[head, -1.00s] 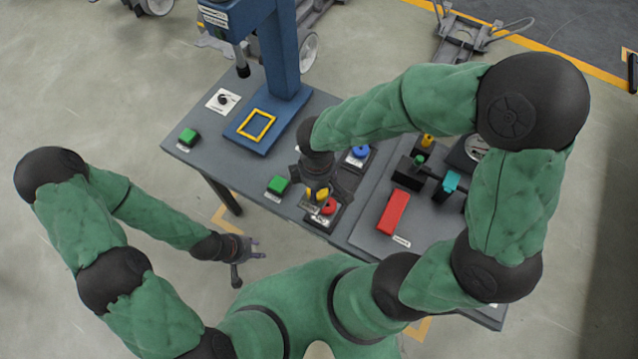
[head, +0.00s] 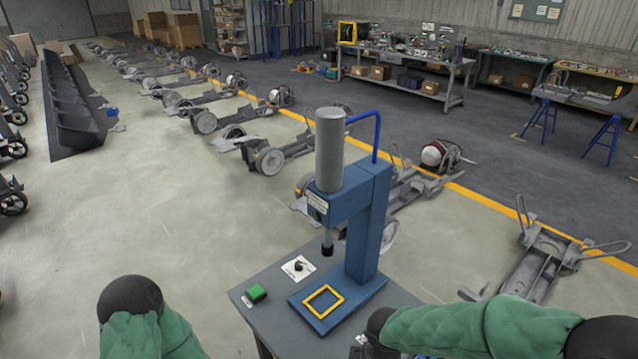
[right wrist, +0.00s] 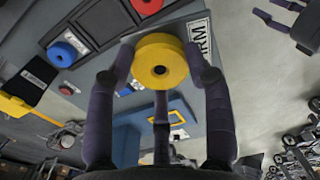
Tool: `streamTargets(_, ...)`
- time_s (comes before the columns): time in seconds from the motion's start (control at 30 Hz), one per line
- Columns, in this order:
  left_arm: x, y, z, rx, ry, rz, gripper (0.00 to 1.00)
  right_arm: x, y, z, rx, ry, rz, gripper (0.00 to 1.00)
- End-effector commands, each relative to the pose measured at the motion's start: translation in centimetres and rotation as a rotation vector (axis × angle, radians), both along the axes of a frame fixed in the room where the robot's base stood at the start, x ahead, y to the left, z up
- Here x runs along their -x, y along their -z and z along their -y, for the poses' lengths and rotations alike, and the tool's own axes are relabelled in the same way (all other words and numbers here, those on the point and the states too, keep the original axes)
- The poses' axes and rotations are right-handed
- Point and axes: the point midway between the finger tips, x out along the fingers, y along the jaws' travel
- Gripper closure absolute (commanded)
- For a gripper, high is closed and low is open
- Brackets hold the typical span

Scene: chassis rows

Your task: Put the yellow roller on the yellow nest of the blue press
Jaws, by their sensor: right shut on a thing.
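The yellow roller (right wrist: 158,58), a short yellow cylinder with a hole in its middle, is between the dark fingers of my right gripper (right wrist: 163,66) in the right wrist view. The gripper is shut on it. The blue press (head: 368,220) stands on the table in the head view, with its grey ram above its base. The yellow nest (head: 333,309), an empty square frame, lies on that base. In the right wrist view the nest (right wrist: 185,105) shows partly behind the fingers. My left gripper (right wrist: 281,18) is at the top right there, fingers spread, apparently empty, over the floor.
A green button (head: 257,292) and a dial plate (head: 298,268) sit on the table left of the press. In the right wrist view a red part (right wrist: 147,5) and a blue part (right wrist: 62,54) are close by. Cart chassis (head: 540,265) stand on the floor beyond.

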Motion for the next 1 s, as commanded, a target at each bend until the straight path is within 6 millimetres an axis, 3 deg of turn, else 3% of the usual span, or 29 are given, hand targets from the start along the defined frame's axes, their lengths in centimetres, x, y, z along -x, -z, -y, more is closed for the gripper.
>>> streamTargets(0.03, 0.0, 1.0, 0.0, 0.000, 0.000, 0.000, 0.60, -1.4, 1.4, 0.5, 0.000, 0.084, -0.002, 0.95)
streamTargets(0.2, 0.0, 2.8, 0.0, 0.000, 0.000, 0.000, 0.60, -5.9, 4.4, 2.3, 0.000, 0.406, -0.003, 0.95)
streamTargets(0.43, 0.0, 4.1, 0.0, 0.000, 0.000, 0.000, 0.60, -9.8, 7.3, 4.4, 0.000, 0.706, -0.001, 0.95)
streamTargets(0.6, 0.0, 4.0, 0.0, 0.000, 0.000, 0.000, 0.60, -10.6, 7.4, 5.0, 0.000, 0.775, 0.000, 0.95)
streamTargets(1.0, 0.0, 2.2, 0.0, 0.000, 0.000, 0.000, 0.60, -10.6, 4.7, 5.0, 0.000, 0.774, 0.001, 0.95)
